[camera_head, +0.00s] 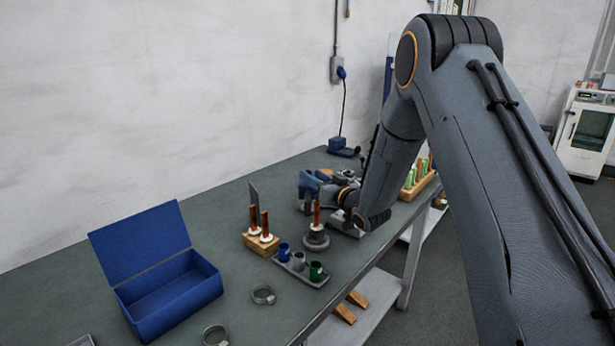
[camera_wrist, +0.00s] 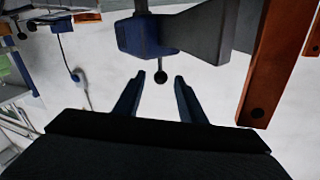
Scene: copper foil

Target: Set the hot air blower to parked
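What looks like the hot air blower (camera_wrist: 140,37) is at the top of the upside-down wrist view. It has a blue body, a grey flared nozzle (camera_wrist: 205,35) and a short dark lever with a round knob (camera_wrist: 160,77). My gripper (camera_wrist: 158,84) is open, with its two blue fingers on either side of the knob in the picture. I see no finger touching it, and cannot tell how deep it sits between them. In the head view, the blower (camera_head: 306,181) appears as a blue shape beside my wrist, which partly hides it.
Copper bars (camera_wrist: 262,70) stand close on the wrist view's right. In the head view, a holder with cups (camera_head: 316,281), an open blue box (camera_head: 185,304), hose clamps (camera_head: 263,294) and a wooden block (camera_head: 262,247) are on the bench. A corded blue unit (camera_head: 343,148) sits by the wall.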

